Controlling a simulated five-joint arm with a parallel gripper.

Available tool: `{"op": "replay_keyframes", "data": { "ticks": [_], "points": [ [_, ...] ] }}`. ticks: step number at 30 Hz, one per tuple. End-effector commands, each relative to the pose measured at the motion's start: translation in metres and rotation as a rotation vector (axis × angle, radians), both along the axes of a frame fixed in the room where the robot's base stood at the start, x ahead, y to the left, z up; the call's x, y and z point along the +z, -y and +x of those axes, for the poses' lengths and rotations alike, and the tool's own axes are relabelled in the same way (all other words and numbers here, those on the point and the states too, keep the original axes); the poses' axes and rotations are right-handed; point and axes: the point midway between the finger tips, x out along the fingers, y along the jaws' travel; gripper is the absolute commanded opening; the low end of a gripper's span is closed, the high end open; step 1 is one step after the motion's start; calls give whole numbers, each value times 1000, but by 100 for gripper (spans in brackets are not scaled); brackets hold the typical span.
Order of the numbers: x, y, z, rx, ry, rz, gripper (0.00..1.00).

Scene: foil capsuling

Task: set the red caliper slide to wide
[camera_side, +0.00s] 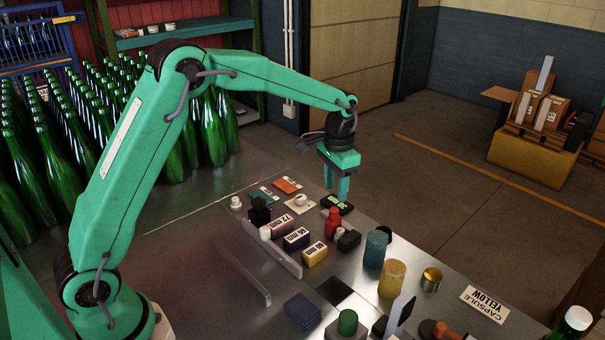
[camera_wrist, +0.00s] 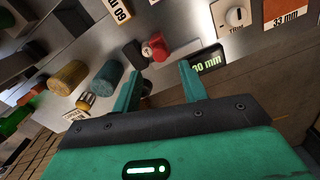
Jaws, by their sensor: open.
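A red knobbed piece (camera_side: 333,222), which looks like the caliper slide, stands on the metal bench beside a small black block (camera_side: 348,240). In the wrist view the red piece (camera_wrist: 156,46) shows between and beyond the fingertips. A black readout with green figures (camera_side: 337,204) lies just behind it; in the wrist view the readout (camera_wrist: 207,61) reads 30 mm. My gripper (camera_side: 337,197) points down above the bench near the readout, behind the red piece. My gripper's fingers (camera_wrist: 158,60) are apart with nothing held. No wide mark is legible.
Yellow (camera_side: 315,254), purple (camera_side: 296,239) and dark-red (camera_side: 281,224) labelled blocks stand left of the red piece. A teal cylinder (camera_side: 376,249) and yellow cylinder (camera_side: 392,279) stand to its right. A white TRIM knob (camera_side: 300,200) is close behind. Green bottles crowd the far left.

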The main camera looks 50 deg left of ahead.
Motion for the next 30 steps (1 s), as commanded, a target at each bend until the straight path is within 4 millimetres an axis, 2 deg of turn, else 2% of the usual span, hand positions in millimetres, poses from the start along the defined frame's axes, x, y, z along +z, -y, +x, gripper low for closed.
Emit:
{"op": "replay_keyframes", "data": {
  "ticks": [15, 21, 29, 30],
  "points": [
    [-58, 0, -1, 0, -1, 0, 43],
    [-67, 0, -1, 0, 0, 0, 43],
    [-67, 0, 0, 0, 0, 0, 43],
    [-67, 0, 0, 0, 0, 0, 35]
  ]
}}
